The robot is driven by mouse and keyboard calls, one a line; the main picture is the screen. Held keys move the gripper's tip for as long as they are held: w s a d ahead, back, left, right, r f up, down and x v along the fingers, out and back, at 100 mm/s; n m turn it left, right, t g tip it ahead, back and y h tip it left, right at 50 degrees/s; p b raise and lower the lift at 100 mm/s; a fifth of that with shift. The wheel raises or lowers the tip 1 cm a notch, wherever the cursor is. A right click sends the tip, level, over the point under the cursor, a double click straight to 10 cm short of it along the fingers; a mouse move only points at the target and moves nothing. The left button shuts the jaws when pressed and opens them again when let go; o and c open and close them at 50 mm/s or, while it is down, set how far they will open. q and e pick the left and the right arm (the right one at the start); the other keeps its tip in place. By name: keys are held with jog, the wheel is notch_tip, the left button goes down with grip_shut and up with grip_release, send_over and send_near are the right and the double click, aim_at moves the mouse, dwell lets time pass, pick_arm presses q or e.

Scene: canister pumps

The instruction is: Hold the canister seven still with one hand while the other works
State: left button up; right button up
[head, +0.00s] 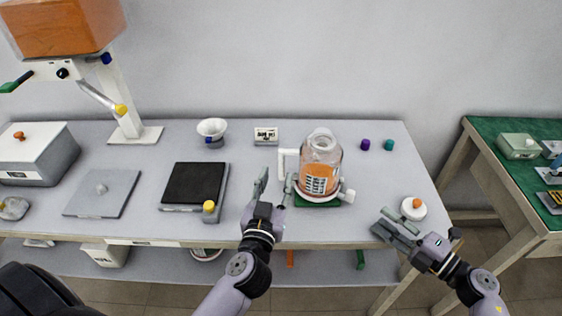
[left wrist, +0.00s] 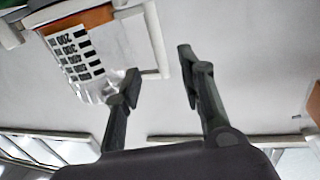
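The canister (head: 322,160) is a clear container with an orange section, a printed scale label and a white handle on its left. It stands on a green base on the table, right of centre. My left gripper (head: 273,189) is open and empty, in front and to the left of the canister. In the left wrist view the canister's label (left wrist: 82,58) shows at upper left, beside the open left gripper (left wrist: 158,78). My right gripper (head: 390,222) appears open near the table's front right edge, apart from the canister. Which canister is number seven cannot be read.
A white round piece with an orange knob (head: 413,208) lies close to my right gripper. Purple (head: 365,144) and teal (head: 389,144) caps stand behind. A black-topped scale (head: 195,185) is at left. A green-topped table (head: 520,170) stands at right.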

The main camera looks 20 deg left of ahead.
aim_at(281, 163)
pick_arm(q)
jog(key=w, duration=0.3)
jog(key=w+a, duration=0.1)
jog(key=w, duration=0.3)
jog(key=shift+a, duration=0.2)
grip_shut()
dwell(0.5)
